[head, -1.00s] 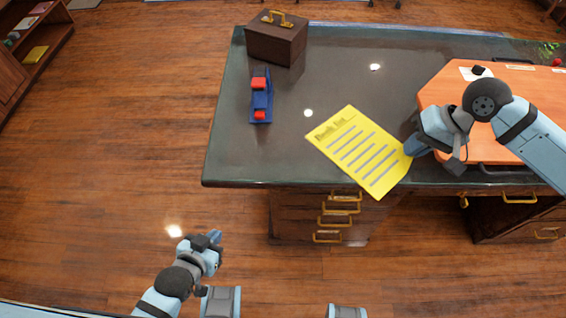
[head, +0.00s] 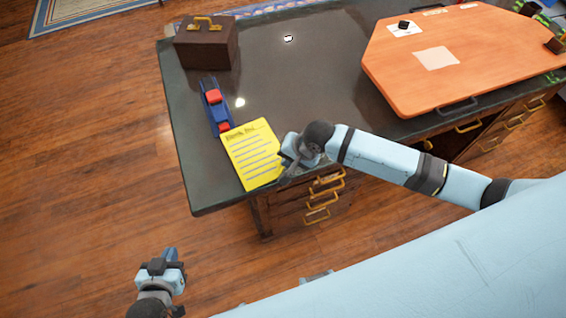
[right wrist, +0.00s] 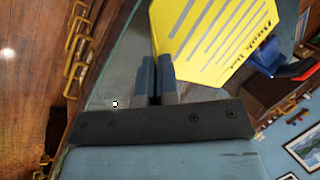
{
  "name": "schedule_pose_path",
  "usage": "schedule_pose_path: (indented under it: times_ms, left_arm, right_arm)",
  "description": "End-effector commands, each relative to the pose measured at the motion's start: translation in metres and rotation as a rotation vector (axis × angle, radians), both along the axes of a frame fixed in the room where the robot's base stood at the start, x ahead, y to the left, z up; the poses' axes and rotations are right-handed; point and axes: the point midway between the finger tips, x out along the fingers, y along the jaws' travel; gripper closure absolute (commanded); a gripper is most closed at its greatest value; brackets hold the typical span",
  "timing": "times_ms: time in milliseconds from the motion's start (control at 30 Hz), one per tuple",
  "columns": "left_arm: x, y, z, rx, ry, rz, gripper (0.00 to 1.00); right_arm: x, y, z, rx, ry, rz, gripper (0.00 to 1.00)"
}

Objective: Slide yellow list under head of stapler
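The yellow list (head: 253,155) lies on the dark desk near its front edge, its heading end toward the blue and red stapler (head: 211,100). The list's far left corner meets the stapler's near end; I cannot tell whether any of it is under the head. My right gripper (head: 285,172) is shut on the list's near right edge. In the right wrist view its fingers (right wrist: 157,75) are together at the list (right wrist: 215,40), and part of the stapler (right wrist: 268,58) shows beyond. My left gripper (head: 170,254) looks shut and empty, over the floor away from the desk.
A brown case (head: 206,50) with a gold handle stands behind the stapler. An orange board (head: 440,80) covers the desk's right part. The desk top (head: 290,80) between them is mostly clear. Drawers with gold handles (head: 322,200) lie below the front edge.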

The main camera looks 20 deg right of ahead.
Motion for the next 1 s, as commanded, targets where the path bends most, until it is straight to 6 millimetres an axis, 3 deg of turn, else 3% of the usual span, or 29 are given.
schedule_pose_path:
  times_ms: [200,533,767,1000]
  left_arm:
    - [-0.001,-0.002,0.004,-0.003,0.002,0.000,1.00]
    - [-0.002,-0.002,0.004,-0.003,0.006,-0.001,1.00]
    - [-0.002,0.000,0.018,0.000,0.005,0.002,1.00]
    - [-0.001,0.001,0.008,0.000,0.002,0.004,1.00]
  right_arm:
    - [-0.011,0.014,-0.022,0.008,-0.006,-0.079,1.00]
    - [-0.011,0.014,-0.021,0.007,-0.006,-0.078,1.00]
    - [-0.012,0.014,-0.018,0.007,-0.005,-0.078,1.00]
    - [0.004,0.015,-0.037,0.008,-0.006,-0.078,1.00]
